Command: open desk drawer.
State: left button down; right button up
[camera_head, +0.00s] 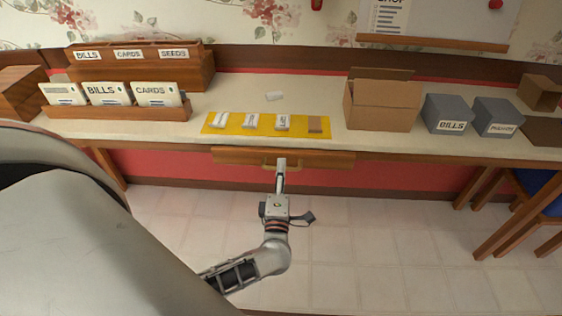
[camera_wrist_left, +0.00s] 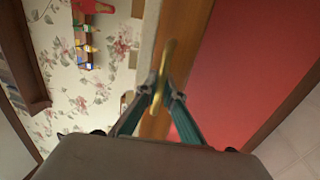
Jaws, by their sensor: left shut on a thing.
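The desk drawer (camera_head: 235,155) is a wooden front under the desk top, below the yellow mat. It looks slightly forward of the desk edge, but I cannot tell if it is open. Its brass handle (camera_head: 297,167) is partly hidden by my left gripper (camera_head: 281,165) in the head view. In the left wrist view the handle (camera_wrist_left: 166,62) runs between the fingertips of my left gripper (camera_wrist_left: 165,93), which is shut on it. The drawer front (camera_wrist_left: 190,50) shows there as a wooden strip. My right gripper is not in view.
The desk top (camera_head: 240,90) holds a yellow mat (camera_head: 240,124) with small packets, an open cardboard box (camera_head: 383,103), grey boxes (camera_head: 446,113) and wooden card holders (camera_head: 130,113). A chair (camera_head: 530,210) stands at the right. The tiled floor (camera_head: 370,230) before the drawer is clear.

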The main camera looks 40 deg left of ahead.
pick_arm(q)
jog(key=r+p+v, duration=0.1)
jog(key=r+v, duration=0.1)
jog(key=v, duration=0.8)
jog(key=r+p+v, duration=0.1)
jog(key=r+v, duration=0.1)
jog(key=v, duration=0.7)
jog(key=shift+s+d, duration=0.3)
jog(key=shift+s, duration=0.4)
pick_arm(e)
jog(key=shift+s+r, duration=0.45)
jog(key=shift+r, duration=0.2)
pick_arm(q)
jog(key=shift+f, duration=0.1)
jog(key=c, duration=2.4)
grip_release()
jog(key=shift+c, duration=0.2)
jog(key=v, duration=0.7)
jog(key=shift+s, duration=0.25)
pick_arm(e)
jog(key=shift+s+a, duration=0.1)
pick_arm(q)
jog(key=shift+d, duration=0.15)
